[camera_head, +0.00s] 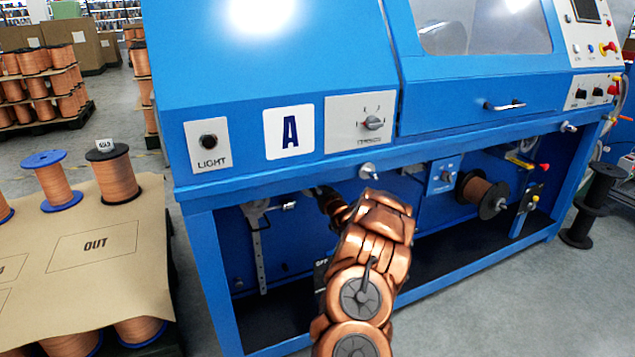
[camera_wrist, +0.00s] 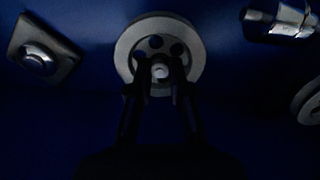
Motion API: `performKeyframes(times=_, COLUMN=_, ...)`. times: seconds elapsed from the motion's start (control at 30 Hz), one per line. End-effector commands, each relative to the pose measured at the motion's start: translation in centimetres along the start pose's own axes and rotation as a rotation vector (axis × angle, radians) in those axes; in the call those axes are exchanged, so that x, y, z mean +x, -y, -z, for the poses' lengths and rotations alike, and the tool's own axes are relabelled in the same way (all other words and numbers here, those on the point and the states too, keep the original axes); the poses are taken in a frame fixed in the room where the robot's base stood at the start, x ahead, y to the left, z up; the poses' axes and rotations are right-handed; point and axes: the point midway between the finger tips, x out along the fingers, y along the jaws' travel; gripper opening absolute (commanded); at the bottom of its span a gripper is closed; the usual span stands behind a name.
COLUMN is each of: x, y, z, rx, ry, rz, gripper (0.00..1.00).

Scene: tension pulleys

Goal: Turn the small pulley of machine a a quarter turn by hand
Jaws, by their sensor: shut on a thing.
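Machine A (camera_head: 300,75) is a big blue cabinet with a white plate marked A. The small pulley (camera_wrist: 126,40) is a grey disc with dark round holes and a light hub, mounted on a dark blue panel in the wrist view. My gripper (camera_wrist: 160,72) is shut on the small pulley, its two dark fingers at either side of the hub. The exact contact is too dark to make out. In the head view my copper-coloured arm reaches under the cabinet's lower edge and hides the pulley.
In the wrist view a square metal fitting (camera_wrist: 42,58) is at left, a metal cylinder (camera_wrist: 280,20) at upper right, and part of another grey disc (camera_wrist: 308,105) at the right edge. A paper-covered pallet (camera_head: 95,250) with copper spools stands left of the machine.

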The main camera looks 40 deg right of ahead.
Motion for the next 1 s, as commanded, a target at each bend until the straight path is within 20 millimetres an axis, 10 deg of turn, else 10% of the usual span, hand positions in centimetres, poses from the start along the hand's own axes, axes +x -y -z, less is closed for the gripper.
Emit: performKeyframes(times=1.0, x=-0.02, y=-0.13, z=0.11, rx=0.963, ry=0.001, rz=-0.001, gripper=0.00)
